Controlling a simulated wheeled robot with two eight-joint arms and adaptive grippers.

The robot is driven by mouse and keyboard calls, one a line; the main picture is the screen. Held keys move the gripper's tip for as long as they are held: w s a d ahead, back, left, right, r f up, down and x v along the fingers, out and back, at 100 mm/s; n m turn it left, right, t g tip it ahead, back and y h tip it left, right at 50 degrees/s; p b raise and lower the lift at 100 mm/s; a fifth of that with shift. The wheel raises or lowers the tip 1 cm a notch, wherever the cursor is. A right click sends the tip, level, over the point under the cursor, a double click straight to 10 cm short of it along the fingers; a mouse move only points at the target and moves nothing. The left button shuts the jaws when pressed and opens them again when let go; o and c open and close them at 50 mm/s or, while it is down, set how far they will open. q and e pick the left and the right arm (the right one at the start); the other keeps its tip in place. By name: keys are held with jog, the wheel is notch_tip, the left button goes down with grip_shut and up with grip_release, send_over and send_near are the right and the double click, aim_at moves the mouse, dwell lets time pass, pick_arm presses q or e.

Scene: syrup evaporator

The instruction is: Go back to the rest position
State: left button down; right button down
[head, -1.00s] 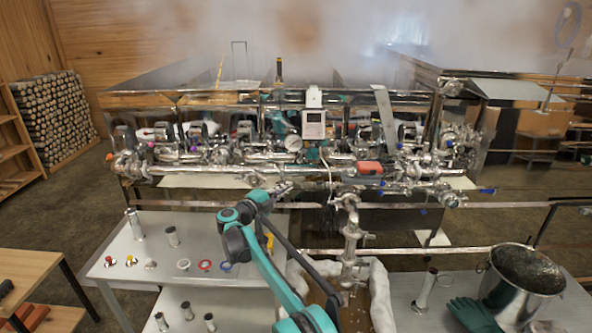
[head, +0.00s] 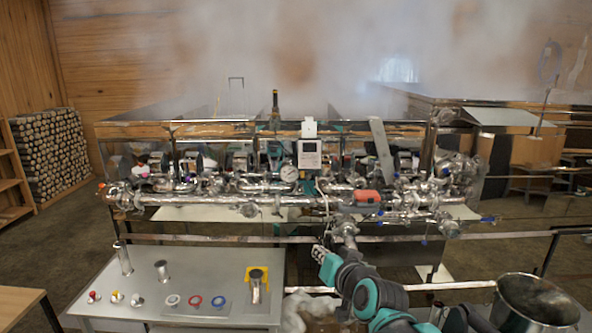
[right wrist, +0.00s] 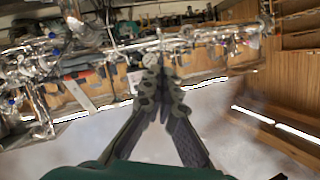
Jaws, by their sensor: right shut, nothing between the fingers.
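My right gripper (head: 322,253) is in the lower middle of the head view, beside the pipework in front of the evaporator. Its fingers (right wrist: 158,68) meet at the tips in the right wrist view, with nothing between them. It looks apart from the pipes, though the gap is hard to judge. My right arm comes in from the lower right. My left gripper is not in view.
The steaming evaporator (head: 180,130) stands behind a row of pipes and valves (head: 230,185). A grey table (head: 225,270) at lower left holds metal tubes, coloured rings and a yellow stand (head: 257,274). A metal bucket (head: 535,300) stands at lower right.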

jog(key=s+d+f+g+h+b, duration=0.1)
jog(key=s+d+f, duration=0.5)
jog(key=s+f, duration=0.6)
jog(key=s+d+f+n+g+h, duration=0.1)
jog(key=s+d+f+g+h, duration=0.2)
jog(key=s+f, duration=0.8)
jog(key=s+d+g, duration=0.1)
jog(key=d+g, duration=0.1)
jog(key=d, duration=0.1)
jog(key=shift+s+f+g+b, duration=0.4)
